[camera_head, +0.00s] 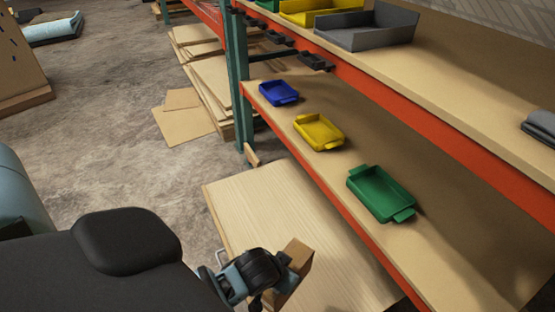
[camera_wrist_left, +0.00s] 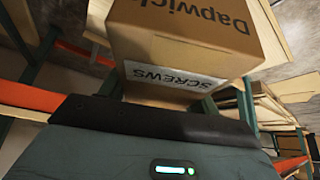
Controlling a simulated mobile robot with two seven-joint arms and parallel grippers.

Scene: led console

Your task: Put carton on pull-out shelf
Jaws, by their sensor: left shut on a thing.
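The carton (camera_head: 295,270) is a brown cardboard box, partly hidden behind my left gripper (camera_head: 278,268) at the bottom of the head view. My left gripper is shut on it. In the left wrist view the carton (camera_wrist_left: 195,40) fills the top middle, with "SCREWS" and "Dapwich" printed on it. The pull-out shelf (camera_head: 265,205) is a pale wooden board sticking out low from the rack, with a metal handle at its near edge. The carton overlaps the shelf's near part in the head view. I cannot tell whether they touch. My right gripper is out of view.
The rack's orange beam (camera_head: 345,215) runs above the pull-out shelf. Blue (camera_head: 279,92), yellow (camera_head: 319,132) and green (camera_head: 381,193) trays stand on the rack level above. A green post (camera_head: 238,80) rises at the rack's end. The pull-out shelf's visible top is otherwise bare.

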